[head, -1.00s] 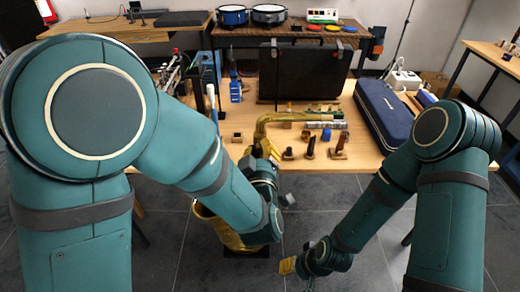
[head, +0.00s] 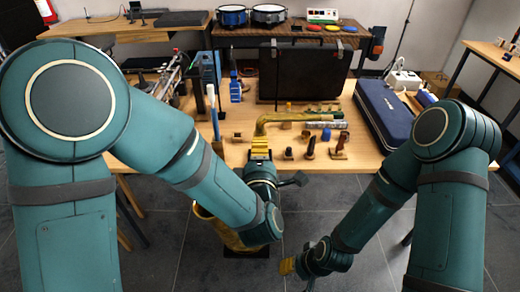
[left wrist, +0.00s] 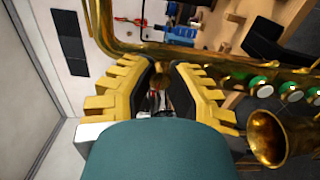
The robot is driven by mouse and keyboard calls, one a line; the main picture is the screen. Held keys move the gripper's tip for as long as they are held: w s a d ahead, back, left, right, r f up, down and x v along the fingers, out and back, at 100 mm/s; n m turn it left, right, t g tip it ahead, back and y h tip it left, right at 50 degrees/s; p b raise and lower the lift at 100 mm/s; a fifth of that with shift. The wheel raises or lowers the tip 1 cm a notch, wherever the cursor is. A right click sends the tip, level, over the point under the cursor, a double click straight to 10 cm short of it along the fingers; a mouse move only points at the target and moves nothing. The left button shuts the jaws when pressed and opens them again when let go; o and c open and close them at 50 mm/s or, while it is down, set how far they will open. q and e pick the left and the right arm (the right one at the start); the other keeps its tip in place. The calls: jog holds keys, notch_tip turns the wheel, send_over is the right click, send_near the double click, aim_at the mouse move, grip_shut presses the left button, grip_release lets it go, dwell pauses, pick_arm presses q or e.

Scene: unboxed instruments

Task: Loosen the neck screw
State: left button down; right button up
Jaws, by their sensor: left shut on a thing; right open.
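The brass saxophone stands upright at the near edge of the table. Its curved neck (head: 290,117) reaches right over the tabletop, and its bell (head: 226,230) shows below my left arm. In the left wrist view its brass tube (left wrist: 215,57) crosses the upper part and the bell (left wrist: 268,138) is at lower right. My left gripper (head: 260,143) is at the base of the neck. In the left wrist view its yellow fingers (left wrist: 163,68) close on a small brass piece, apparently the neck screw, mostly hidden between them. My right gripper (head: 287,266) is open and empty, low in front of the table.
Several small corks and mouthpiece-like parts (head: 311,146) stand on the table (head: 360,170) right of the neck. A black case (head: 303,75) stands behind, and a blue case (head: 384,113) lies at right. The floor right of the saxophone is clear.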

pick_arm(q)
jog(key=n, duration=0.5)
jog(key=shift+w+a+n, duration=0.1)
jog(key=shift+n, duration=0.2)
jog(key=n, duration=0.4)
jog(key=shift+n, duration=0.4)
jog(key=c, duration=0.9)
grip_release()
jog(key=shift+o, duration=0.2)
notch_tip(320, 180, up, 10)
jog(key=shift+r, duration=0.1)
